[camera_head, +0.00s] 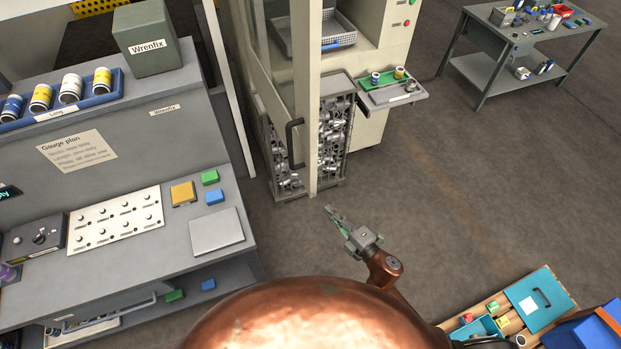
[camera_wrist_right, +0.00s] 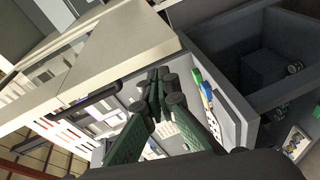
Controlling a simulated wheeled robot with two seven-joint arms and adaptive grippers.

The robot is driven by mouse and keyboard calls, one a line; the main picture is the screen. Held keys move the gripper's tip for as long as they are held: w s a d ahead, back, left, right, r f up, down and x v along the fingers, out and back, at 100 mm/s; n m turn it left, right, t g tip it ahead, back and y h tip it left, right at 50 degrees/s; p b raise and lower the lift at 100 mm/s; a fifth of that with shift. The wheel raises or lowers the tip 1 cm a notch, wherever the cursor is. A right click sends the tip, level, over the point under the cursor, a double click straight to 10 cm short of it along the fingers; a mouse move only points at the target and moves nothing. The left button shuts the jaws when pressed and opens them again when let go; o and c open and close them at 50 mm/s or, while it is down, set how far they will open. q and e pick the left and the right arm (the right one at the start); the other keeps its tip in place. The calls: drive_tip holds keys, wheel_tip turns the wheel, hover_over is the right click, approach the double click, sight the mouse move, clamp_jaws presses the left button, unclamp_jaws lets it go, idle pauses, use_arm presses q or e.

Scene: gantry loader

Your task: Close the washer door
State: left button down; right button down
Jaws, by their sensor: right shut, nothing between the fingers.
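The washer appears to be the cream machine (camera_head: 372,40) at the top centre of the head view, with a wire basket (camera_head: 325,44) inside its opening. A tall cream-edged door panel (camera_head: 307,85) with a black handle (camera_head: 293,143) stands out from the machine toward me, so it looks open. My right gripper (camera_head: 332,213) is over the floor in front of the door's lower end, apart from it and below the handle in the picture. Its dark green fingers (camera_wrist_right: 158,95) are shut and empty in the right wrist view. My left gripper is not in view.
A bin of metal parts (camera_head: 338,170) stands beside the door's foot. A small shelf (camera_head: 408,97) juts from the machine. Floor at right is clear.

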sight(311, 183)
drive_tip(key=s+a+r+n+y, duration=0.2)
drive_tip(key=a+r+n, duration=0.15)
drive_tip(key=r, duration=0.45)
drive_tip(key=shift+m, duration=0.25)
drive_tip(key=shift+w+a+p, duration=0.5)
drive_tip(key=shift+w+p, duration=0.05)
drive_tip(key=shift+w, duration=0.95)
drive_tip(key=shift+w+a+p, duration=0.45)
drive_tip(key=shift+w+p, duration=0.05)
drive_tip(key=shift+w, duration=0.95)
drive_tip(key=shift+w+a+p, duration=0.5)
drive_tip(key=shift+w+p, duration=0.05)
drive_tip(key=shift+w, duration=0.95)
drive_tip(key=shift+d, duration=0.1)
